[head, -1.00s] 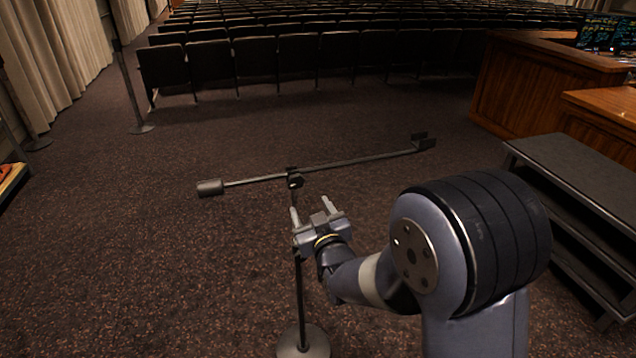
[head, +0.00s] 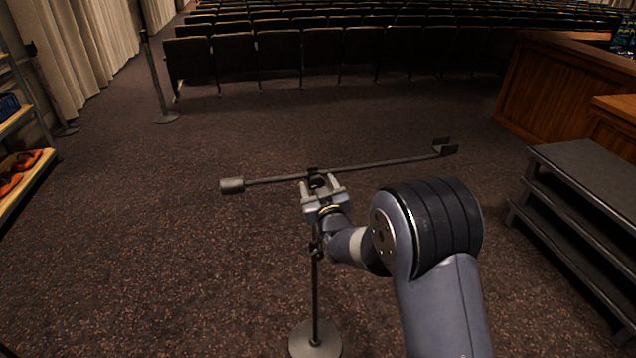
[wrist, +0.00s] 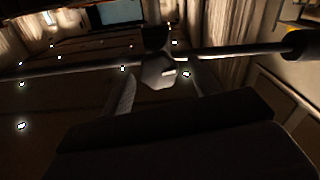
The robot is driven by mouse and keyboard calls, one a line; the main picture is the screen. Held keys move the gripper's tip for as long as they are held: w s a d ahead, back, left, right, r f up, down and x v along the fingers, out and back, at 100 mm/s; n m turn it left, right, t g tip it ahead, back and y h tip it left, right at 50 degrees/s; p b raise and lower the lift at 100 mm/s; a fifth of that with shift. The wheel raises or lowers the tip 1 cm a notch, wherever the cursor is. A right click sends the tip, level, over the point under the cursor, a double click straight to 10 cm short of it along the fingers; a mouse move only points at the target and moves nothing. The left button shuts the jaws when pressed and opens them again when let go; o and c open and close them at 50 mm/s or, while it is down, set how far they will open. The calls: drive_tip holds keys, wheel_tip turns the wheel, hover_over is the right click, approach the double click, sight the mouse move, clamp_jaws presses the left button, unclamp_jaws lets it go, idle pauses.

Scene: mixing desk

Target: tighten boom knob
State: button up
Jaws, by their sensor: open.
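A microphone stand with a round base (head: 315,340) and upright pole (head: 314,290) stands on the carpet. Its boom (head: 385,164) lies across the top, with a cylindrical counterweight (head: 232,185) at the left and a bracket (head: 444,147) at the right. The boom knob (head: 318,182) is at the joint, partly hidden by my gripper in the head view. In the wrist view the knob (wrist: 158,73) is a faceted grey piece just below the boom (wrist: 220,54). My gripper (head: 319,187) is open, its fingers on either side of the knob; I cannot tell whether they touch it.
Dark steps (head: 580,180) and a wooden desk (head: 560,85) stand at the right. Rows of seats (head: 280,50) fill the back. A shelf (head: 28,185) with orange items is at the left edge. A post (head: 157,80) stands back left. Carpet around the stand is clear.

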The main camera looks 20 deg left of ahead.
drive_tip(key=shift+w, duration=0.15)
drive_tip(key=c, duration=1)
